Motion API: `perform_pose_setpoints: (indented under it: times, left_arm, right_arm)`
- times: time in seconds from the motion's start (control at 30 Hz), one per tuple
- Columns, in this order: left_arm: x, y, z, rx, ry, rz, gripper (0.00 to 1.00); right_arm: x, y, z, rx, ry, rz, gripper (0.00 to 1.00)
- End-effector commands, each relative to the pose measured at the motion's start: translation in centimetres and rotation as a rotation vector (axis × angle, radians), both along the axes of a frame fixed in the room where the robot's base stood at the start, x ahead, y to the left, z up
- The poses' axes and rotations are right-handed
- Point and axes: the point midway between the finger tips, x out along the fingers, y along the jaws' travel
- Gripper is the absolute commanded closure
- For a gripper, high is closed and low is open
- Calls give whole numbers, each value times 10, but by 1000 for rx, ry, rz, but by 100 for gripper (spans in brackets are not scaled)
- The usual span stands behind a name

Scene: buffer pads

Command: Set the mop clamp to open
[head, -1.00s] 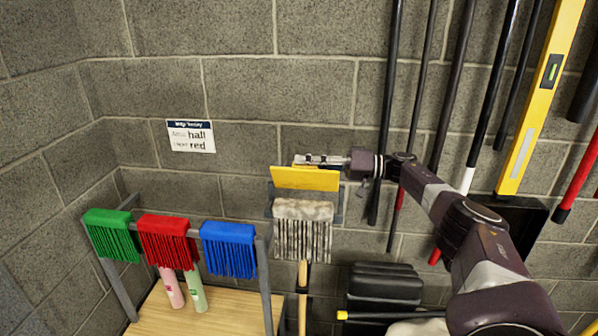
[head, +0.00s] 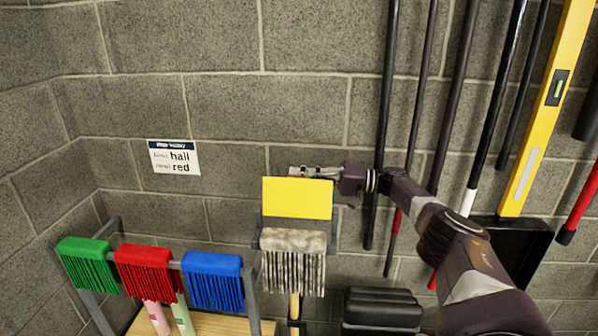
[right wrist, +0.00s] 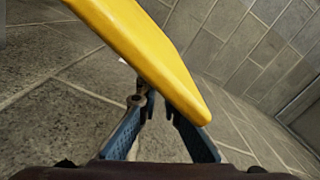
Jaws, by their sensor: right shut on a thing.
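The mop clamp's yellow flap (head: 297,198) stands nearly upright with its broad face toward the head camera, above a grey-white mop head (head: 293,241). Grey brackets (head: 257,237) flank the mop head. My right gripper (head: 312,172) is at the flap's upper edge and shut on it. The exact contact is partly hidden by the flap. My left gripper is out of view.
Green (head: 86,262), red (head: 148,270) and blue (head: 212,278) mop heads hang on a grey rack at the left. A sign (head: 174,157) on the wall reads "hall" and "red". Dark poles (head: 387,120) and a yellow level (head: 545,110) line the wall at the right.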

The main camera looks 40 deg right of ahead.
Motion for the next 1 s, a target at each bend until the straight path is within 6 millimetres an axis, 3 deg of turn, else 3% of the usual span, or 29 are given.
perform_pose_setpoints:
  times: [0.03,0.87,0.9,1.0]
  left_arm:
    - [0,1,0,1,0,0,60]
    - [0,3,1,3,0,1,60]
    - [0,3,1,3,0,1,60]
    - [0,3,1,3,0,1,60]
  right_arm:
    - [-5,10,-24,-1,55,29,100]
    - [-6,13,-31,73,116,33,100]
    - [-6,13,-31,73,116,33,92]
    - [-6,13,-31,72,116,33,81]
